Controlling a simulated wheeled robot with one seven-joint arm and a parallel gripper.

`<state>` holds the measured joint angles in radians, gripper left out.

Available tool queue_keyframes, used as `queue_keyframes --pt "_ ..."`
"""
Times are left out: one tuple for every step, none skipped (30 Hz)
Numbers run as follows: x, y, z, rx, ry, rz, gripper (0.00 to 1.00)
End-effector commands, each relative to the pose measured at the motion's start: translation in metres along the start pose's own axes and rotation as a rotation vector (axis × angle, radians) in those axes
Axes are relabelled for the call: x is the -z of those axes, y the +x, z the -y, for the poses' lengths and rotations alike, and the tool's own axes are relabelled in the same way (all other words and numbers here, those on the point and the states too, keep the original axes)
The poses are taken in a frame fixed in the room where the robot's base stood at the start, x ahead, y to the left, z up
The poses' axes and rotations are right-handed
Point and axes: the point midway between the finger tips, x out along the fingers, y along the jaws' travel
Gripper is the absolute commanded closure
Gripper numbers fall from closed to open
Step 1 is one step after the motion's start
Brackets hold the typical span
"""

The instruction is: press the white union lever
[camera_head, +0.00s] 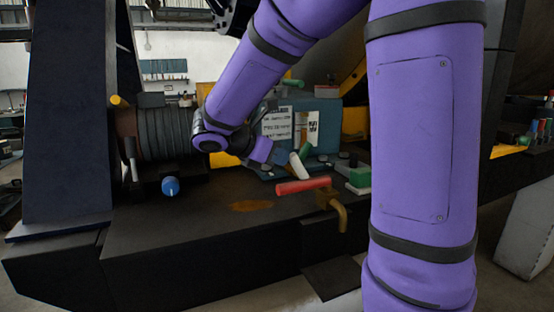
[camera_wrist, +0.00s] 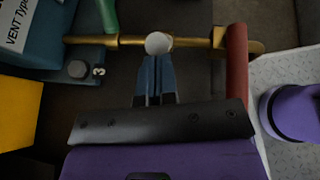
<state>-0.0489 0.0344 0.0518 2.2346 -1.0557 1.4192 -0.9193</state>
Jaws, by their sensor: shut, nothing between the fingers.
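The white union lever (camera_head: 300,167) stands tilted beside the front of a teal box in the head view. In the wrist view only the round white end of the lever (camera_wrist: 158,43) shows, in front of a brass pipe (camera_wrist: 195,43). My gripper (camera_wrist: 156,58) is shut and empty, its blue-grey fingertips right at the near edge of the white end. Contact cannot be told for sure. In the head view my gripper (camera_head: 284,158) is small and partly hidden, just left of the lever.
A green lever (camera_head: 305,150) stands behind. The teal box (camera_head: 326,110) carries a label. A green block (camera_head: 360,177) is farther right.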

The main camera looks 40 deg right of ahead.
Motion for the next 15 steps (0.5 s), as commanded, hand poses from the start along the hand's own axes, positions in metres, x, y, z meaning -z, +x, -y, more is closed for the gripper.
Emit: queue_keyframes --pt "-0.003 0.001 0.001 -0.002 0.007 -0.021 1.0" --pt "-0.005 0.002 0.001 -0.004 0.01 -0.034 1.0" --pt "-0.008 0.003 0.002 -0.006 0.013 -0.056 1.0" --pt "-0.01 0.004 0.002 -0.008 0.016 -0.075 1.0" --pt "-0.013 0.005 0.003 -0.011 0.019 -0.094 1.0" --pt "-0.016 0.006 0.004 -0.016 0.025 -0.125 1.0" --pt "-0.019 0.008 0.004 -0.019 0.028 -0.148 1.0" --pt "-0.022 0.009 0.005 -0.023 0.033 -0.176 1.0" --pt "-0.026 0.012 0.006 -0.028 0.039 -0.213 1.0" --pt "-0.029 0.014 0.006 -0.031 0.042 -0.24 1.0" --pt "-0.032 0.015 0.007 -0.035 0.045 -0.269 1.0" --pt "-0.036 0.018 0.008 -0.04 0.051 -0.306 1.0" --pt "-0.038 0.02 0.009 -0.045 0.055 -0.335 1.0" --pt "-0.041 0.022 0.009 -0.048 0.059 -0.363 1.0" --pt "-0.044 0.025 0.01 -0.053 0.064 -0.4 1.0"
